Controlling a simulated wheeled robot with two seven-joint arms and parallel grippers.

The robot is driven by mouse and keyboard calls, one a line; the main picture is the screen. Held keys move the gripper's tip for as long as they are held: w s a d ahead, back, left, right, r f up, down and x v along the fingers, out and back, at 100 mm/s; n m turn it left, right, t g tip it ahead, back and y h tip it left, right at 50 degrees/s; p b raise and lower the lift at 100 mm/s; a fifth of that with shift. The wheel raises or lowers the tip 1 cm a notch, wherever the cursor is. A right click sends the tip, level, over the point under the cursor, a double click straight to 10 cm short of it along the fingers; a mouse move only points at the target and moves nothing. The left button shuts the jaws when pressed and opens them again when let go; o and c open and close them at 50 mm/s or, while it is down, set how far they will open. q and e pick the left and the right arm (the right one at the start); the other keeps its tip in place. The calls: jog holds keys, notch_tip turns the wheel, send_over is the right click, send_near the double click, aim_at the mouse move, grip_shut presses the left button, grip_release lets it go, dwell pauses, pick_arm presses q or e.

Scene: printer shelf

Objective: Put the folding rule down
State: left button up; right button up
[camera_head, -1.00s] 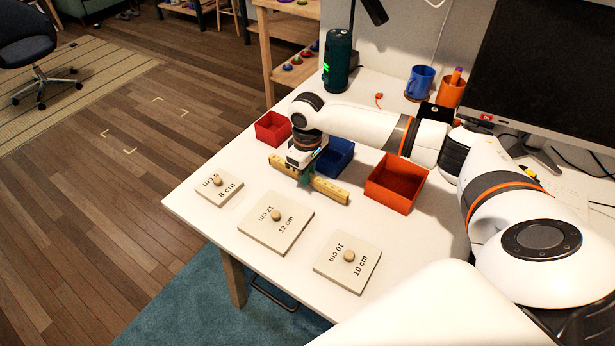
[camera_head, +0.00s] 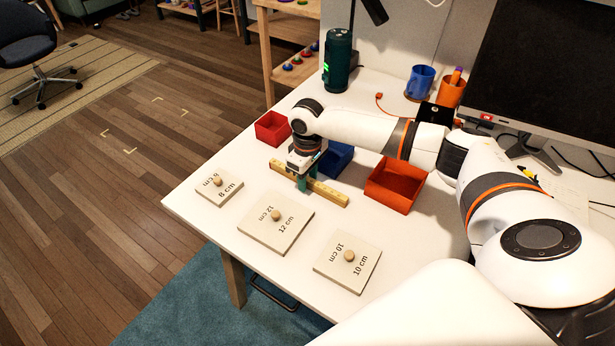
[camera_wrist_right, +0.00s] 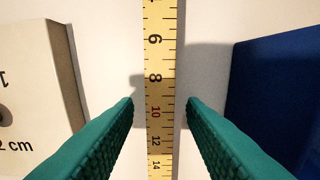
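The yellow folding rule (camera_head: 325,193) lies on the white table, running from upper left to lower right behind the plates. My right gripper (camera_head: 303,183) is over it, pointing down. In the right wrist view, the rule (camera_wrist_right: 160,85) passes between the two green fingers (camera_wrist_right: 160,100), with a gap on each side. The fingers are open and do not appear to touch it. My left gripper is not in view.
Knobbed plates marked 8 cm (camera_head: 226,194), 12 cm (camera_head: 290,229) and 10 cm (camera_head: 345,276) lie in front. A small red box (camera_head: 267,130), a blue box (camera_head: 338,158) and an orange-red box (camera_head: 388,195) stand behind the rule. A monitor (camera_head: 550,70) is at the right.

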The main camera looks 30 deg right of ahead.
notch_tip(320, 180, up, 12)
dwell(0.4)
dwell(0.5)
